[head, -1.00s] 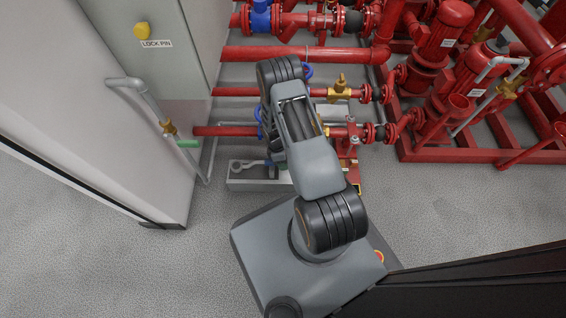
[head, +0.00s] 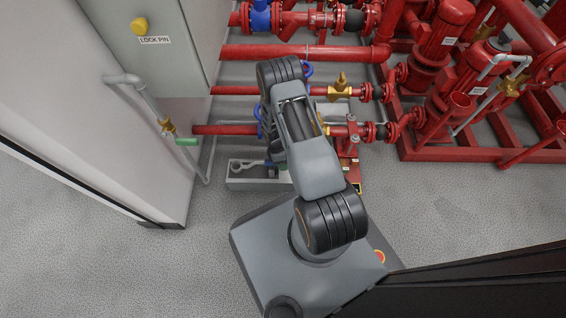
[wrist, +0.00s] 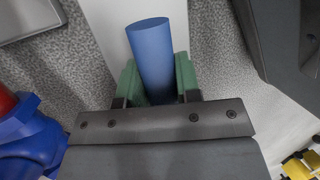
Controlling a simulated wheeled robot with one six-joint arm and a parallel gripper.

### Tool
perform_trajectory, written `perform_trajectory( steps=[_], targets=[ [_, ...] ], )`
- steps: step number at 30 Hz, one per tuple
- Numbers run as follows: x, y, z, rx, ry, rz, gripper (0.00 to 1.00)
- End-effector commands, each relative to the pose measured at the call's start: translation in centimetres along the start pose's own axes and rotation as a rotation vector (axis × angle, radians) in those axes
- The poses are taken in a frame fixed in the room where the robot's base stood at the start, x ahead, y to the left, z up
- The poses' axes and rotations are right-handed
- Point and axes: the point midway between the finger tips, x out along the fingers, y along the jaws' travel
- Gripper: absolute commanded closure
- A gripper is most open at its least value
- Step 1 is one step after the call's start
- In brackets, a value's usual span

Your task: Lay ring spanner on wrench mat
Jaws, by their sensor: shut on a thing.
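My gripper (wrist: 158,90) is shut on a blue cylindrical handle (wrist: 155,58), which stands between its green fingertips in the wrist view. I take it for the grip of the ring spanner. In the head view a silver ring-ended shaft (head: 243,166) shows left of my arm, over a pale low block with a grey top (head: 250,184). My arm hides the block's right part and most of the gripper. I cannot tell which surface is the wrench mat, or whether the spanner touches the block.
Red pipes (head: 300,53) with valves run behind the block. A grey cabinet (head: 175,75) with a yellow knob (head: 139,26) stands at the left. Red pumps (head: 440,45) stand at the back right. Grey floor (head: 430,215) is open at the right.

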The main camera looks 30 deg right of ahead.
Motion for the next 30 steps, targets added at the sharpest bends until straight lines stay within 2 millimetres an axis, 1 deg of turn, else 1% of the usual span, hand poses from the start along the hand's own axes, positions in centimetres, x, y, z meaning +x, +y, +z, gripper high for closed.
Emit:
perform_trajectory(
  steps=[3,11,12,18,21,27,30],
  targets=[
    [0.6,0.2,-0.1,0.0,0.0,0.001,1.0],
    [1.3,0.4,-0.3,0.0,0.0,0.001,1.0],
    [1.2,0.4,-0.3,0.0,0.0,0.001,0.66],
    [1.2,0.4,-0.3,0.0,0.0,0.0,0.47],
    [1.2,0.3,-0.3,0.0,0.0,0.0,0.39],
    [1.3,0.3,-0.3,0.0,0.0,-0.001,0.39],
    [0.7,0.3,-0.3,0.0,0.0,0.0,0.39]
  ],
)
